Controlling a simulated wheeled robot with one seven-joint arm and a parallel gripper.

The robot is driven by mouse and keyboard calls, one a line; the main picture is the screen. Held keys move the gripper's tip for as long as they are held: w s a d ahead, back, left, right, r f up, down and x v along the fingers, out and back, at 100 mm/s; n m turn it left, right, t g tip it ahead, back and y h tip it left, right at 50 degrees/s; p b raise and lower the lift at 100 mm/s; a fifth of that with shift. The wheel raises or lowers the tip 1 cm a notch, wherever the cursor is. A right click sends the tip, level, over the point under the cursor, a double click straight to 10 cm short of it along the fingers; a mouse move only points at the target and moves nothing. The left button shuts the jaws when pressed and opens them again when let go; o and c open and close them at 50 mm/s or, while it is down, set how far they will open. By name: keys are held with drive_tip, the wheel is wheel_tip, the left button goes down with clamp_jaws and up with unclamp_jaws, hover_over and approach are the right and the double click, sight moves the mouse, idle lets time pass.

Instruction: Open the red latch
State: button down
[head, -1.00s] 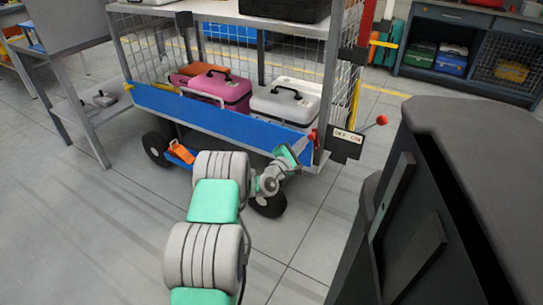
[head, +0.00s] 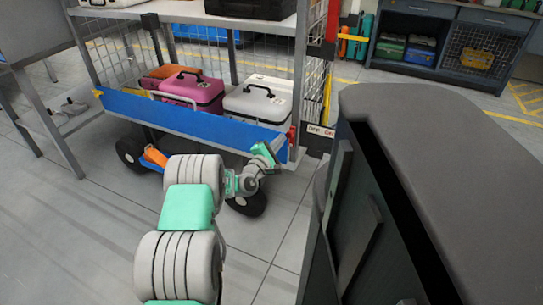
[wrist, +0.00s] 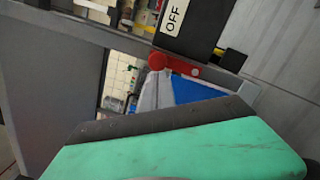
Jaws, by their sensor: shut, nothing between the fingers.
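The red latch (head: 291,138) is a small red piece at the right end of the cart's blue drop panel (head: 190,120). In the wrist view the latch (wrist: 172,64) is a red knob with a short red arm reaching right, above a blue strip. The panel stands upright along the cart's front. My gripper (head: 266,154) is shut and empty, just left of and below the latch in the head view, seemingly apart from it. Its teal and dark body fills the bottom of the wrist view; the fingertips cannot be made out.
The cart holds a pink case (head: 192,90) and a white case (head: 258,101) behind the panel. A black box with an OFF label (wrist: 173,16) sits close above the latch. A large dark grey unit (head: 440,120) fills the right. Open floor lies left of my arm.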

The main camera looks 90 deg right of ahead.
drive_tip(key=w+a+f, duration=0.2)
drive_tip(key=w+a, duration=0.5)
drive_tip(key=w, duration=0.1)
drive_tip(key=shift+w+a+f, duration=0.15)
drive_tip(key=shift+w, duration=0.25)
